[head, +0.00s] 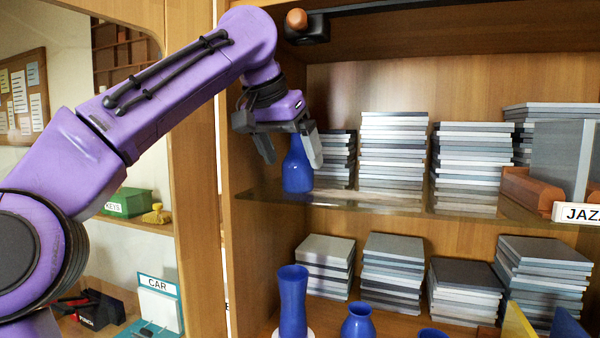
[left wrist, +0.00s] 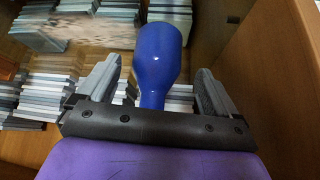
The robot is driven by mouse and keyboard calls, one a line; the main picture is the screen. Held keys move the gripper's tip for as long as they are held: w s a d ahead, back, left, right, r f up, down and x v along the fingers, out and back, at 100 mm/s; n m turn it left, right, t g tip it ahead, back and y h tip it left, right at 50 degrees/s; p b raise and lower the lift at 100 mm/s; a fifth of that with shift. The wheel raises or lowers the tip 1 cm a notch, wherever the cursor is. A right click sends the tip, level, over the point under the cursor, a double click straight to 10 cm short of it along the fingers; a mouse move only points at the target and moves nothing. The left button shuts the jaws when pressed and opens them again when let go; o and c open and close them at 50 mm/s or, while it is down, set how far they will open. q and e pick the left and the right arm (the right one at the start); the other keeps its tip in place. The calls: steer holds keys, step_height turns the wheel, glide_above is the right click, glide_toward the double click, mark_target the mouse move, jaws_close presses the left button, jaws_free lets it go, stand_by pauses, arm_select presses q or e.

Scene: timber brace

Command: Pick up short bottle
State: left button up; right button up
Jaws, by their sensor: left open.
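A blue bottle (head: 297,170) stands upright on the glass shelf, near its left end. My left gripper (head: 290,150) is open, with one finger on either side of the bottle's upper part. In the left wrist view the blue bottle (left wrist: 158,62) shows between the two fingers of the left gripper (left wrist: 155,95), with a visible gap on each side. A tall blue vase (head: 292,300) and a shorter, rounder blue bottle (head: 357,322) stand on the lower level, with another blue top (head: 432,333) cut off at the bottom edge. My right gripper is not seen.
Stacks of grey cases (head: 393,150) stand close to the right of the bottle on the glass shelf (head: 370,205). More stacks (head: 392,270) fill the lower level. The wooden cabinet side (head: 228,230) is close on the left. A brown holder (head: 530,190) sits far right.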

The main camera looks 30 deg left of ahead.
arm_select(q)
steer(key=shift+x, duration=1.25)
steer(key=shift+d+r, duration=0.15)
steer(key=shift+r, duration=0.05)
steer(key=shift+c, duration=1.2)
steer(key=c, duration=1)
